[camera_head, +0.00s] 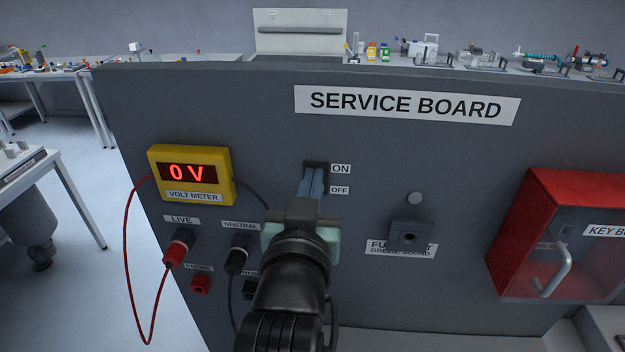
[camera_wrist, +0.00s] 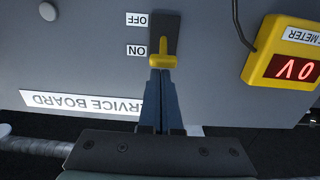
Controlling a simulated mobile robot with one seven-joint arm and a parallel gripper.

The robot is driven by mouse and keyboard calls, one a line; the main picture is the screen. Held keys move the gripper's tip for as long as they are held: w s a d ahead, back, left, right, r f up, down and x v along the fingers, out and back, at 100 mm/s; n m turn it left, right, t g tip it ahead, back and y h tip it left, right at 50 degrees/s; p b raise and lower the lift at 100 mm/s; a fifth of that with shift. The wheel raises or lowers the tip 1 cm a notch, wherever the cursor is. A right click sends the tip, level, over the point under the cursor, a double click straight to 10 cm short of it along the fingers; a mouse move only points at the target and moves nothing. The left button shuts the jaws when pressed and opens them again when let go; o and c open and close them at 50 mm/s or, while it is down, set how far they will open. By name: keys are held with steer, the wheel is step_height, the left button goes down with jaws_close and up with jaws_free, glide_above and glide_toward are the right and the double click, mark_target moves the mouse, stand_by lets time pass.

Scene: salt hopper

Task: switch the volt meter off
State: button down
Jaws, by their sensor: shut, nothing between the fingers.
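The yellow volt meter (camera_head: 220,160) hangs at the left of the service board and reads "0 V" in red. It also shows at the right of the wrist view (camera_wrist: 262,48), upside down. A dark switch plate (camera_head: 316,166) with ON above OFF is at the board's middle. In the wrist view its yellow lever (camera_wrist: 162,46) has its handle level with the ON label. My gripper (camera_head: 312,178) is shut and empty, in front of the switch. Its fingertips (camera_wrist: 162,74) are right at the lever's handle; I cannot tell whether they touch. The fingers hide the lever in the head view.
Red and black plugs (camera_head: 175,253) with cables sit left of my gripper. A key-operated fuse block (camera_head: 408,236) and a red key box (camera_head: 510,235) stick out at the right.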

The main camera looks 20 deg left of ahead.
steer(key=shift+f+b, duration=0.1)
steer(key=shift+b, duration=0.2)
steer(key=shift+s+f+b, duration=0.1)
steer(key=shift+f+b, duration=0.05)
steer(key=shift+b, duration=0.6)
